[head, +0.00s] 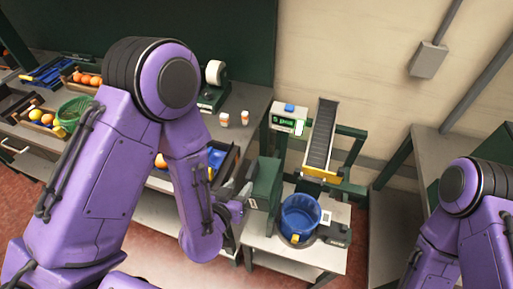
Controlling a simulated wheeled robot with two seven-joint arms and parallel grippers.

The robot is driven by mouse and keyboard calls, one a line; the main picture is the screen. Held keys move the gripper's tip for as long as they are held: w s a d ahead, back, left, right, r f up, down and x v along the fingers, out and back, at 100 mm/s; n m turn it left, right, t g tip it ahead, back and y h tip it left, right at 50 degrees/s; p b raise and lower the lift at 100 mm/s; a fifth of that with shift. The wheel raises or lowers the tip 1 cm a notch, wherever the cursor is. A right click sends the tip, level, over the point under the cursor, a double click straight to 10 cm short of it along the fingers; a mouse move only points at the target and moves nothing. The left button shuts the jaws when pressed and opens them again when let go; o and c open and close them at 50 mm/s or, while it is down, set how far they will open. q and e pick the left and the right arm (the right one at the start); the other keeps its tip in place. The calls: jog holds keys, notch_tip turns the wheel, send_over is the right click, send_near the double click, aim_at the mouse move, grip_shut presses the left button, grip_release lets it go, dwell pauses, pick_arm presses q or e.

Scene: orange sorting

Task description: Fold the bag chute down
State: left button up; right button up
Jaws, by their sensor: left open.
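A dark ramp (321,132) with raised side rails slopes down toward me at the bagging stand. A yellow lip (320,175) sits at its lower end; I take this to be the bag chute, but cannot tell for sure. Below it a blue bag or tub (299,217) stands open in a round holder on the light table. My left gripper (246,194) is open, left of the blue tub, close to a dark green box (265,184). I cannot tell whether it touches the box. My right arm enters at the right edge; its gripper is out of view.
A small machine with a green display (287,122) stands left of the ramp. A grey workbench (240,106) holds two small bottles, a tape roll, a green basket (72,113) and trays of oranges. A grey bench (432,146) stands at the right. My left arm hides much of the left bench.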

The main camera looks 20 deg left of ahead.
aim_at(246, 179)
pick_arm(q)
jog(key=b+x, duration=0.1)
jog(key=b, duration=0.2)
jog(key=b+x, duration=0.2)
jog(key=b, duration=0.2)
jog(key=b+x, duration=0.2)
jog(key=b, duration=0.1)
jog(key=shift+w+f, duration=0.1)
jog(key=shift+f, duration=0.25)
jog(key=w, duration=0.3)
jog(key=shift+w+d+f, duration=0.2)
jog(key=shift+w+d, duration=0.1)
jog(key=shift+w, duration=0.1)
jog(key=shift+w+f, duration=0.2)
jog(key=shift+w, duration=0.2)
grip_shut()
